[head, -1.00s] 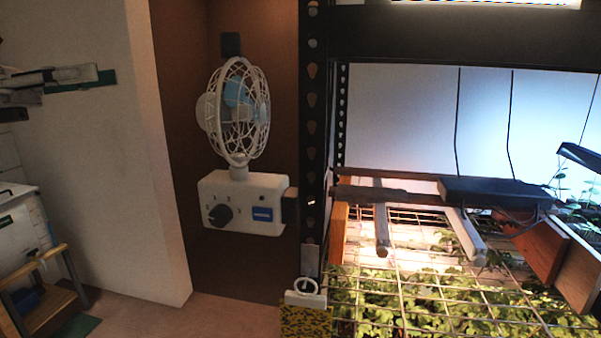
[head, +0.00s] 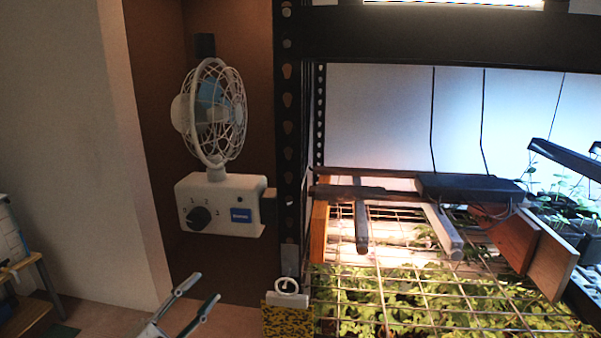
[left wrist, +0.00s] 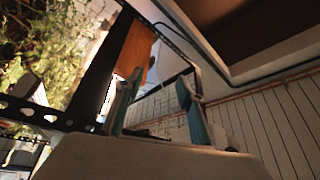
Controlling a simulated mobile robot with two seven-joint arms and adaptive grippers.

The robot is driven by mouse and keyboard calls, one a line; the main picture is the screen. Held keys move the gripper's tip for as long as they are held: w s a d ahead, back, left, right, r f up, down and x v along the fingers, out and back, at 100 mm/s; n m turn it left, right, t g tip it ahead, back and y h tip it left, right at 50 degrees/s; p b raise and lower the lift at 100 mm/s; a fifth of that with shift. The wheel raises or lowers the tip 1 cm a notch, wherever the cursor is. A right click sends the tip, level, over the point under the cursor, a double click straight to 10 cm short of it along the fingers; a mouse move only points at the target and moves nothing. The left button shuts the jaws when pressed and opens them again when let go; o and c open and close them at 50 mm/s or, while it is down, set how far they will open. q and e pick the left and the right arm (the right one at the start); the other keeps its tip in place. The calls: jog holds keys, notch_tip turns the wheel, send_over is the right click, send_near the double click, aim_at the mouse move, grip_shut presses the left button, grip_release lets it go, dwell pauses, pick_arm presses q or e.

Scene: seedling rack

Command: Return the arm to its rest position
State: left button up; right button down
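My left gripper (head: 203,288) rises from the bottom edge of the head view, below the fan. Its two fingers are apart with nothing between them. In the left wrist view the fingers (left wrist: 160,77) also stand apart and empty. The rest of my left arm is out of the head view. My right arm and gripper are not in view.
A white caged fan (head: 213,115) on a control box (head: 219,204) with a dial is fixed beside the black rack post (head: 288,140). Wire mesh and leafy plants (head: 400,298) fill the lower right. A wooden stand (head: 32,300) is at lower left.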

pick_arm(q)
jog(key=s+d+f+n+g+y, duration=0.1)
jog(key=s+f+n+g+y, duration=0.2)
jog(key=s+f+n, duration=0.4)
jog(key=s+d+f+n+g+y, duration=0.1)
jog(key=s+f+n+g+y, duration=0.3)
jog(key=s+f, duration=1.4)
notch_tip(320, 180, down, 6)
jog(key=n+y, duration=0.1)
jog(key=n, duration=0.2)
jog(key=shift+s+d+r, duration=0.2)
jog(key=shift+s+d, duration=0.05)
jog(key=shift+o, duration=0.4)
